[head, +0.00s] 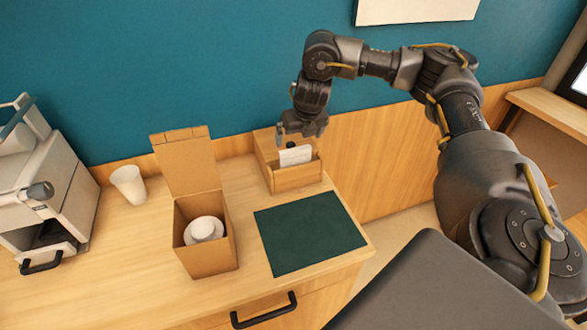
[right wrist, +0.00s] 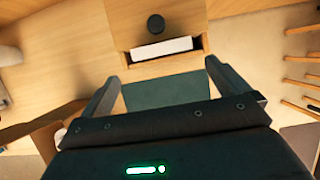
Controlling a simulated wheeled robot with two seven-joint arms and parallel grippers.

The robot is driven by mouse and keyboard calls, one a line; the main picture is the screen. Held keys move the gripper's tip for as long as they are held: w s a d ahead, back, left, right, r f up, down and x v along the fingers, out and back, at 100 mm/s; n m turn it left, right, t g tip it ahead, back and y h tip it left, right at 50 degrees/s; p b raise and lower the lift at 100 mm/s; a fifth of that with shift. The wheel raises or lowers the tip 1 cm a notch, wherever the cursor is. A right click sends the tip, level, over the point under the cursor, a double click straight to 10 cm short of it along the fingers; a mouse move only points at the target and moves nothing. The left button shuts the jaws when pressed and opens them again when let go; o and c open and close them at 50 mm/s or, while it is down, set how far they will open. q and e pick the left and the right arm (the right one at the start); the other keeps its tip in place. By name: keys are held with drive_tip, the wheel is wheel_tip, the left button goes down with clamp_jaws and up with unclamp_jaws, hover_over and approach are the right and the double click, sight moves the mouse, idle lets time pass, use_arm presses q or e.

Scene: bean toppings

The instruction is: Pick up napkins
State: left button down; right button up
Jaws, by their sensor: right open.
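The white napkins (head: 295,155) stand in a wooden holder box (head: 298,178) at the back of the counter. In the right wrist view the napkins (right wrist: 161,48) show as a white strip in the holder (right wrist: 125,38), beside a round dark object (right wrist: 156,23). My right gripper (head: 301,132) is above the holder, pointing down. In the right wrist view its two fingers (right wrist: 161,78) are spread with nothing between them, and the napkins lie ahead of the fingertips. My left gripper is in neither view.
A dark green mat (head: 310,232) lies in front of the holder. An open cardboard box (head: 208,258) with a white round item (head: 204,228) stands to the left. A white cup (head: 128,185) and a grey machine (head: 45,185) are farther left. The teal wall is close behind.

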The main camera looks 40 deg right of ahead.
sight(296, 150)
drive_tip(key=b+x, duration=0.1)
drive_tip(key=x, duration=0.4)
drive_tip(key=shift+f, duration=0.1)
drive_tip(key=shift+d+f+b, duration=0.1)
drive_tip(key=shift+f+b, duration=0.2)
drive_tip(key=shift+f, duration=0.1)
drive_tip(key=x, duration=0.4)
drive_tip(key=shift+w+d, duration=0.2)
drive_tip(key=shift+w, duration=0.05)
drive_tip(key=shift+s, duration=0.1)
drive_tip(key=c, duration=0.8)
drive_tip(key=shift+c, duration=0.2)
drive_tip(key=shift+r, duration=0.1)
